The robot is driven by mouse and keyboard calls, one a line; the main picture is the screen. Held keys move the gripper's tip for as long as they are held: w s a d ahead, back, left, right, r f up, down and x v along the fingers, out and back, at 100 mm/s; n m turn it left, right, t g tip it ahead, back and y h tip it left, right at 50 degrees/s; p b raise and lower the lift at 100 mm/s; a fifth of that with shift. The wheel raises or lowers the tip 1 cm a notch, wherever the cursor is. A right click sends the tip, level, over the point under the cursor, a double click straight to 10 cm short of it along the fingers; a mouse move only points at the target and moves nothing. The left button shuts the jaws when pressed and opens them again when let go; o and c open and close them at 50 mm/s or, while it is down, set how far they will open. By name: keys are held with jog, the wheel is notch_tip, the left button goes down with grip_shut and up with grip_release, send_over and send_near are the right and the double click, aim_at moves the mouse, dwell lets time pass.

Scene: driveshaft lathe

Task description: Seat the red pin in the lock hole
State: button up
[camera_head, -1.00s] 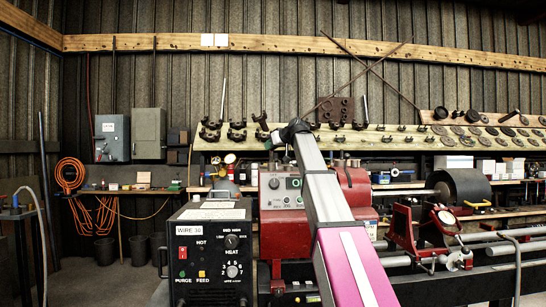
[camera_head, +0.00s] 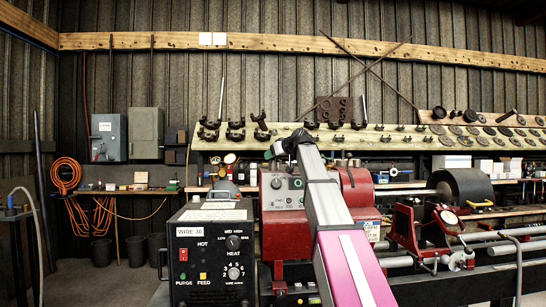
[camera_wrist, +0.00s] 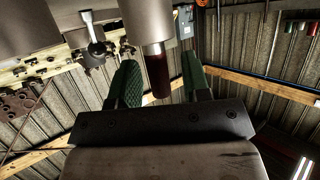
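In the wrist view, my gripper (camera_wrist: 158,75) has its two green padded fingers apart. A dark red cylinder (camera_wrist: 157,76), which looks like the red pin, shows in the gap, with clear space on both sides of it. It is in line with a thicker grey cylinder (camera_wrist: 147,22). I cannot tell whether it is between the fingers or nearer the camera. In the head view my gripper (camera_head: 282,145) is small and dark, in front of the red lathe headstock (camera_head: 285,190). The pin and the lock hole cannot be made out there.
A black wire-feed box (camera_head: 212,255) stands left of my arm. The red lathe carriage (camera_head: 410,235) and steel bars are at right. A wooden shelf (camera_head: 390,138) with dark parts runs behind. In the wrist view a large grey cylinder (camera_wrist: 28,25) is at upper left.

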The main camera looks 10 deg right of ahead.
jog(key=shift+r, duration=0.2)
jog(key=v, duration=1.2)
